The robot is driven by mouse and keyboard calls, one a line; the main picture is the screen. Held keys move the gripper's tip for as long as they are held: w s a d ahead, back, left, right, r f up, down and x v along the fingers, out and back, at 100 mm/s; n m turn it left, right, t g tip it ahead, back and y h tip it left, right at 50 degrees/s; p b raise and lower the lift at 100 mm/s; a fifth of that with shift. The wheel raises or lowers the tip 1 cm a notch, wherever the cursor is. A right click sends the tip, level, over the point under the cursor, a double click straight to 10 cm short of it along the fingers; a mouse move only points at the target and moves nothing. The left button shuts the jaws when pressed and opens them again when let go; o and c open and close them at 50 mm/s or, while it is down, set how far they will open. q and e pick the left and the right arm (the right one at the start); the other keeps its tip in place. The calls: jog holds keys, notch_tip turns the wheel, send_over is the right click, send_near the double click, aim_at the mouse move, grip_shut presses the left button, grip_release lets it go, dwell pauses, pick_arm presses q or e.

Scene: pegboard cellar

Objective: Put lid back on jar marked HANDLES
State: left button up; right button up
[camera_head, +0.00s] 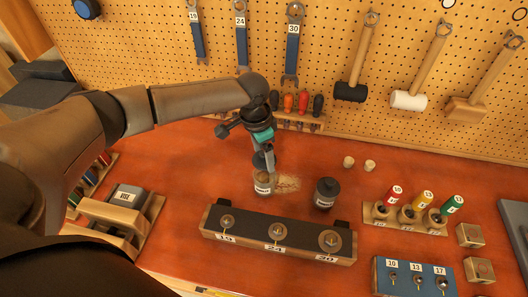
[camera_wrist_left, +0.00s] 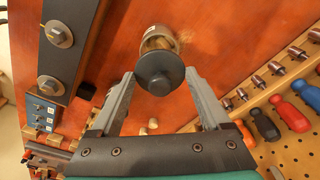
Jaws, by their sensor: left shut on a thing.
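An open jar (camera_head: 262,186) with a pale label stands on the red bench; its lettering is too small to read. It also shows in the wrist view (camera_wrist_left: 158,37), with brownish contents at its mouth. My left gripper (camera_head: 266,158) is shut on a dark round lid (camera_wrist_left: 160,74) with a central knob, gripped between its fingertips. In the head view the lid is partly hidden by the fingers, just above the jar's mouth. In the wrist view it overlaps part of the jar; whether they touch is unclear. My right gripper is not in view.
A dark lidded jar (camera_head: 326,193) stands right of the open jar. Sawdust (camera_head: 288,183) lies beside the open jar. A screwdriver rack (camera_head: 300,118) is behind. Two small wooden pegs (camera_head: 348,161) stand at the back right.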

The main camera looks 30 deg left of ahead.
pick_arm(q)
jog(key=shift+f+b, duration=1.8)
jog(key=shift+b, duration=0.2)
jog(key=shift+f, duration=0.95)
jog(key=shift+r+p, duration=0.1)
jog(key=shift+p, duration=0.55)
jog(key=shift+f+p, duration=0.2)
jog(key=shift+p, duration=0.55)
dwell(0.3)
dwell(0.3)
jog(key=o, duration=1.2)
jog(key=shift+c, duration=0.2)
